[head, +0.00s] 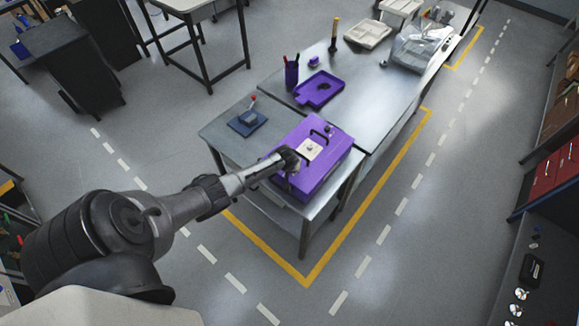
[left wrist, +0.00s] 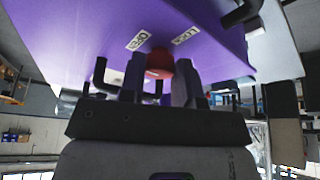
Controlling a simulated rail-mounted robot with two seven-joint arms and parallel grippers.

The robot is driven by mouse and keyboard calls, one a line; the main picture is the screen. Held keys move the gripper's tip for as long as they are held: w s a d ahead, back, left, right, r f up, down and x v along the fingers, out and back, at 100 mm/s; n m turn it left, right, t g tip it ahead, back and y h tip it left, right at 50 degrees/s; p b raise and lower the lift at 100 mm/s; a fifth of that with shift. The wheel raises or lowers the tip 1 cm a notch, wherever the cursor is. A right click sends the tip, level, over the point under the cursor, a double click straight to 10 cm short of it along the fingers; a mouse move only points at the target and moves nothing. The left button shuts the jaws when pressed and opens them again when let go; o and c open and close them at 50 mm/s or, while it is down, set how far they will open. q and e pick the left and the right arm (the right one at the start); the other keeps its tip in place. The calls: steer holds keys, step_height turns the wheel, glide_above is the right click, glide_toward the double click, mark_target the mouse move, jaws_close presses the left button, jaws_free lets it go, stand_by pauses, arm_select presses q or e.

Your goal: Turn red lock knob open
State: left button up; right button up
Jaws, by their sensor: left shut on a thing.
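The purple housing (head: 325,178) stands on the near end of the metal table, with black handles and a pale plate on top. It also fills the upper part of the left wrist view (left wrist: 90,30). The red lock knob (left wrist: 160,62) sticks out of its face between two white labels, which seem to read OPEN and LOCK. My left gripper (head: 288,160) is at the housing's left side; in the wrist view its fingers (left wrist: 159,84) are shut on the red knob, one on each side. The knob is hidden in the head view. My right gripper is not in view.
A small blue base with a red-tipped lever (head: 247,122) stands left of the housing. A purple tray (head: 319,90) and a purple pen cup (head: 292,75) stand behind. Black handles (left wrist: 243,14) stick out near the gripper. The floor around the table is clear.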

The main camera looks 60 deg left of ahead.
arm_select(q)
steer(key=o, duration=0.9)
steer(key=shift+o, duration=0.2)
steer(key=shift+r, duration=0.1)
steer(key=shift+s+d+r, duration=0.1)
steer(key=shift+r, duration=0.15)
steer(key=p+v, duration=0.1)
steer(key=v, duration=1.2)
